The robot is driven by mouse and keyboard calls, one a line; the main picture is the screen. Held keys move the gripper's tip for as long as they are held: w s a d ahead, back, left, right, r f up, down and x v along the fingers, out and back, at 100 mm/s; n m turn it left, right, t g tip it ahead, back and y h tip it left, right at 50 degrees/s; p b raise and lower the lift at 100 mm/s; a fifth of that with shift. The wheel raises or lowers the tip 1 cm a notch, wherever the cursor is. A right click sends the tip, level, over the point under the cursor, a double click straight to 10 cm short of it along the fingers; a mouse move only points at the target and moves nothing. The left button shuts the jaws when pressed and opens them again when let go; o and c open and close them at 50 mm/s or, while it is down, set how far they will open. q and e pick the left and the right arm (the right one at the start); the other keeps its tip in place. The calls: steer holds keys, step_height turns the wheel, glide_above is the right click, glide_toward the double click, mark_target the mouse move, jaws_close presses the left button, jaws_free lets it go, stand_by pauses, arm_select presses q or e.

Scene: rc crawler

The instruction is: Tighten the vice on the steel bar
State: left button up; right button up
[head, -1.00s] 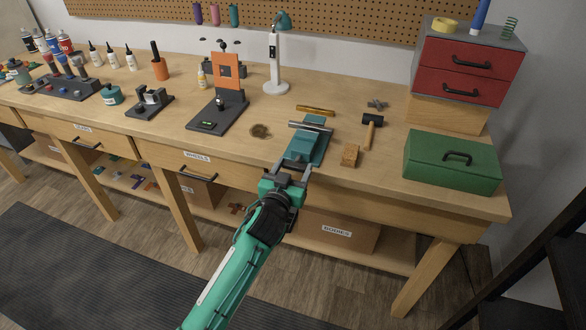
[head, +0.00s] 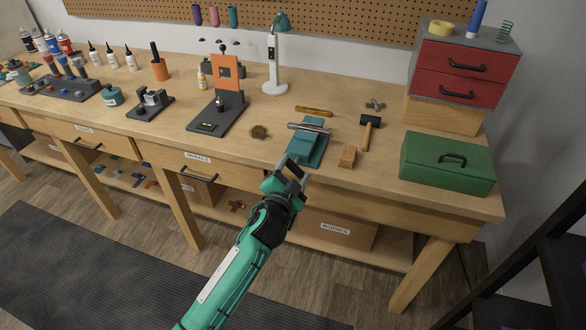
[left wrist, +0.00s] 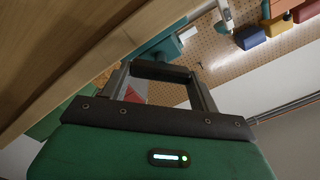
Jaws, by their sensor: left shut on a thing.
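The teal vice (head: 313,143) stands at the front edge of the workbench in the head view. The steel bar (head: 309,127) lies crosswise at the vice's jaws; whether the jaws press on it is too small to tell. My left gripper (head: 292,170) is at the front of the vice, just off the bench edge, shut on the vice handle, which the fingers mostly hide. In the left wrist view, a dark crosspiece spans the fingertips (left wrist: 160,72), with part of the teal vice (left wrist: 165,46) beyond. My right gripper is not in view.
A wooden block (head: 348,157), a mallet (head: 369,132) and a green toolbox (head: 448,163) are right of the vice. A brass-coloured bar (head: 314,111) lies behind it. A dark stand with an orange plate (head: 228,72) is to the left.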

arm_select(q)
steer(key=m, duration=0.3)
steer(key=shift+m+p, duration=0.4)
steer(key=m, duration=0.3)
steer(key=shift+d+f+m+p, duration=0.1)
steer(key=shift+m+p, duration=0.2)
steer(key=shift+p, duration=0.1)
steer(key=m+p, duration=0.1)
steer(key=m, duration=0.4)
steer(key=shift+f, duration=0.15)
steer(key=m+p, duration=0.2)
steer(key=m, duration=0.2)
steer(key=shift+f+m, duration=0.1)
steer(key=shift+m, duration=0.3)
steer(key=shift+f+m+p, duration=0.15)
steer(key=shift+m+p, duration=0.45)
steer(key=shift+m, duration=1.3)
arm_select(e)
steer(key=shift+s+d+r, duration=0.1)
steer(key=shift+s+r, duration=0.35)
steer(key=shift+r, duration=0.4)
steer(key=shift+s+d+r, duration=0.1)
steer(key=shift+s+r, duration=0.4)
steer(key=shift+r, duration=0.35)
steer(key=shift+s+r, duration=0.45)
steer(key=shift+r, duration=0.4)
arm_select(q)
steer(key=o, duration=1)
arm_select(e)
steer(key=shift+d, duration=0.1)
